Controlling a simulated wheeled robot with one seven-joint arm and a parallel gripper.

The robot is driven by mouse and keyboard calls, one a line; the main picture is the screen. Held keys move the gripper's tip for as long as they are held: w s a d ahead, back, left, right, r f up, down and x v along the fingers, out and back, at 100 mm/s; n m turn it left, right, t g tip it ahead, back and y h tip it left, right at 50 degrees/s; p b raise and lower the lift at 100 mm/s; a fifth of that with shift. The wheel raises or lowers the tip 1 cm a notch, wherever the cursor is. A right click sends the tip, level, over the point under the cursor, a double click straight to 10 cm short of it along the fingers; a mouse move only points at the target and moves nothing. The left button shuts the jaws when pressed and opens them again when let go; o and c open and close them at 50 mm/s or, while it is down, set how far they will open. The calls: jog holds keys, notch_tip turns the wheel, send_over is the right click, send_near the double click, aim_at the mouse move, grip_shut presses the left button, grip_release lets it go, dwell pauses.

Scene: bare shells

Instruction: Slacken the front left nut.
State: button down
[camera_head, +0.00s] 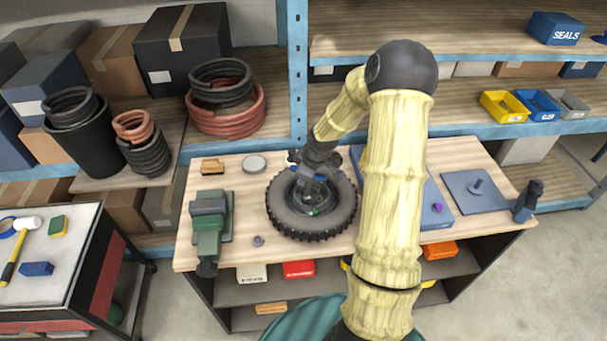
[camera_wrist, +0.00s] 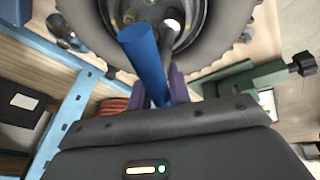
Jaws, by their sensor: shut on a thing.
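A wheel with a knobbly black tyre (camera_head: 283,220) lies flat on the workbench (camera_head: 200,262). Its hub is dark, with a small green spot near the front. My gripper (camera_head: 312,182) is over the hub and partly hides it. In the wrist view, my gripper (camera_wrist: 157,92) has purple fingers shut on a tool with a blue handle (camera_wrist: 143,52). A grey shaft end (camera_wrist: 171,36) shows beside the handle, near the hub. The tyre (camera_wrist: 232,35) fills the top of that view. The separate nuts, the front left one included, cannot be told apart, nor whether the tool touches one.
A green vise (camera_head: 209,222) stands left of the wheel, close to it. A small grey part (camera_head: 258,240) lies at the bench front. A blue board (camera_head: 440,216) and a grey plate with a peg (camera_head: 470,203) lie to the right. A blue shelf post (camera_head: 297,75) rises behind.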

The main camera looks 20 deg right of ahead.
jog(key=shift+d+r+n+y+p, duration=0.1)
jog(key=shift+d+n+y+p, duration=0.15)
jog(key=shift+n+p, duration=1.3)
jog(key=shift+p, duration=0.9)
jog(key=shift+n+g+y+p, duration=0.35)
jog(key=shift+n+p, duration=0.4)
jog(key=shift+p, duration=0.25)
jog(key=shift+w+n+p, duration=0.1)
jog(key=shift+n+p, duration=0.4)
jog(key=shift+d+n+g+y, duration=0.1)
jog(key=shift+n+g+y, duration=0.2)
jog(key=shift+n, duration=0.4)
jog(key=shift+m+b, duration=0.3)
jog(key=shift+m, duration=0.1)
jog(key=shift+r, duration=0.1)
